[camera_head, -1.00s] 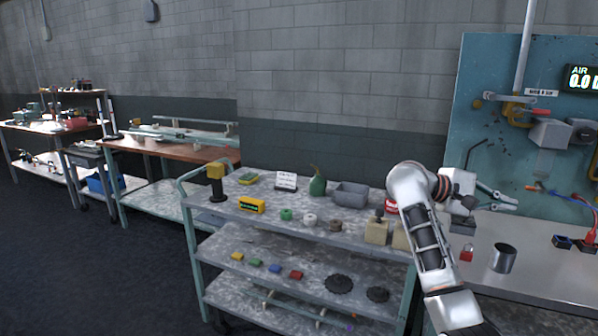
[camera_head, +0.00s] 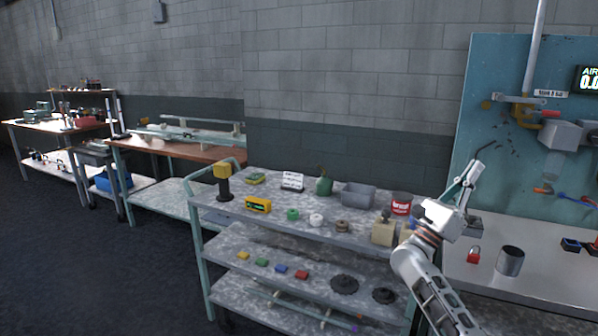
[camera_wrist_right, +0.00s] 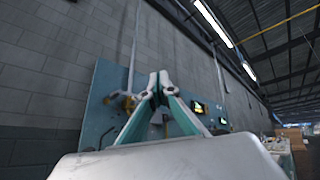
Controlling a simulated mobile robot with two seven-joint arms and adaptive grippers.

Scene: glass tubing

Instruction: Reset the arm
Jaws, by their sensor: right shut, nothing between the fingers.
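My right arm comes in from the lower right in the head view. Its gripper (camera_head: 474,174) is raised and points up, in front of the teal panel and beside the right end of the cart. In the right wrist view the fingertips (camera_wrist_right: 158,80) meet and hold nothing. That view looks up past the fingers to the panel, the block wall and the ceiling. My left gripper is not in view.
A grey cart (camera_head: 270,214) holds a red can (camera_head: 401,204), a grey bin (camera_head: 358,195) and a green bottle (camera_head: 324,186). A workbench at right holds a metal cup (camera_head: 510,261) and a red padlock (camera_head: 473,255). The teal panel (camera_head: 490,80) stands behind the arm.

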